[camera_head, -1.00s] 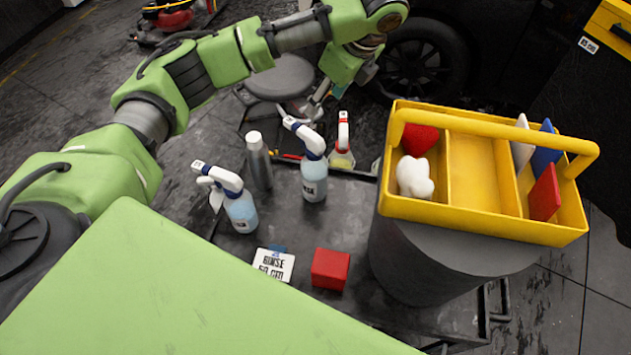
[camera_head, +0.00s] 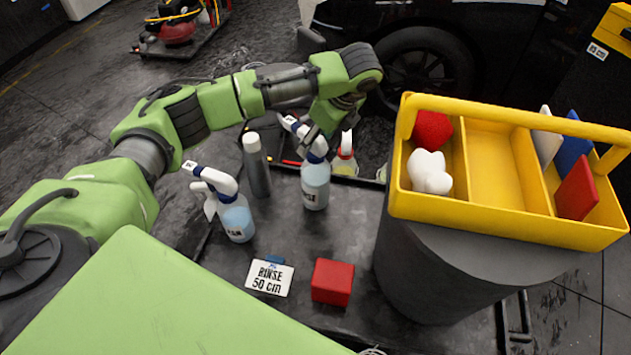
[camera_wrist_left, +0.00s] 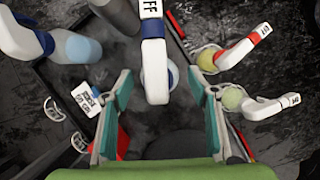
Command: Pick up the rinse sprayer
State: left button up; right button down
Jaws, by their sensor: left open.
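Two white-headed sprayers with pale blue liquid stand upright: the left one (camera_head: 236,218) and the middle one (camera_head: 316,187). I cannot read on their bottles which is the rinse sprayer. My left gripper (camera_head: 322,132) is at the head of the middle sprayer, partly hidden by its own wrist. In the left wrist view, the open fingers of the left gripper (camera_wrist_left: 158,88) stand on either side of the middle sprayer's white head (camera_wrist_left: 155,60), with gaps visible. The left sprayer also shows there (camera_wrist_left: 75,46). My right gripper is not in view.
A red-trimmed sprayer (camera_head: 345,163) with yellow liquid stands just right of the middle one. A grey bottle (camera_head: 257,170) stands between the two blue sprayers. A "RINSE 50 cm" sign (camera_head: 269,278) and red block (camera_head: 332,282) lie in front. A yellow caddy (camera_head: 510,217) is at right.

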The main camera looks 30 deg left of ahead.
aim_at(311, 169)
pick_arm(q)
jog(key=x, duration=0.5)
jog(key=shift+s+a+f+p, duration=0.15)
jog(key=shift+p, duration=0.15)
grip_shut()
